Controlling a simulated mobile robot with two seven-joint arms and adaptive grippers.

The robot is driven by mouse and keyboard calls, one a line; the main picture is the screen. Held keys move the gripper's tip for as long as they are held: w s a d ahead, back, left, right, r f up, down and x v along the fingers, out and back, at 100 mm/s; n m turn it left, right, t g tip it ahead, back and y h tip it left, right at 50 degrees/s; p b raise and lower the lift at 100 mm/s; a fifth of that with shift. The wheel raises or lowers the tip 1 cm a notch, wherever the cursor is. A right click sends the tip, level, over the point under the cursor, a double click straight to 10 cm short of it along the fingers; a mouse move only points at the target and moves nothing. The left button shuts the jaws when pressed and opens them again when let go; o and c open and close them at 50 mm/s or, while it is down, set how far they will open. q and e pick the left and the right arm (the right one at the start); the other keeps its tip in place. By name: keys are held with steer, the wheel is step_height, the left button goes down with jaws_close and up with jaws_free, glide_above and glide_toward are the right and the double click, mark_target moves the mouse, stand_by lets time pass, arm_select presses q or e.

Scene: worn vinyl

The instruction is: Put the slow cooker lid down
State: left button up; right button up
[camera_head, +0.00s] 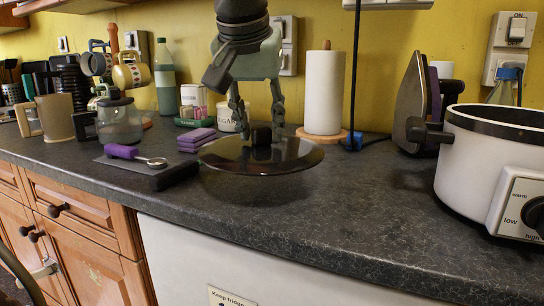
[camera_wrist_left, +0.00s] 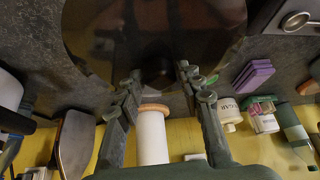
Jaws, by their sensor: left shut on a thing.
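The slow cooker lid (camera_head: 225,155), a dark glass disc with a black knob, is near the middle of the head view. My left gripper (camera_head: 261,130) is above it, shut on the knob, and holds the lid roughly level. A dark shadow on the counter below suggests the lid is slightly raised; the exact gap is hard to tell. In the left wrist view the lid (camera_wrist_left: 100,35) fills the top middle, with the knob between the fingers (camera_wrist_left: 158,80). The white slow cooker (camera_head: 465,165) stands uncovered at the right. My right gripper is not in view.
The dark counter (camera_head: 370,205) is clear between lid and cooker. A paper towel roll (camera_head: 324,95) stands behind the lid, an iron (camera_head: 410,100) beside the cooker. Purple sponges (camera_head: 196,140) and a board with a purple-handled scoop (camera_head: 122,152) lie left of the lid.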

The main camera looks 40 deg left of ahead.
mark_target(271, 134)
arm_select(q)
steer(key=w+f, duration=0.1)
steer(key=w, duration=0.2)
steer(key=shift+f, duration=0.6)
step_height(271, 134, down, 4)
steer(key=shift+r+b, duration=0.25)
steer(key=shift+b, duration=0.25)
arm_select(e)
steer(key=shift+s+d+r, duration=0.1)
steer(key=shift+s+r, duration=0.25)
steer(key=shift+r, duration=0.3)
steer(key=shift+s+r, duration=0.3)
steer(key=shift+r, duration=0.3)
arm_select(q)
steer(key=o, duration=1.1)
steer(key=shift+f, duration=0.1)
steer(key=shift+o, duration=0.2)
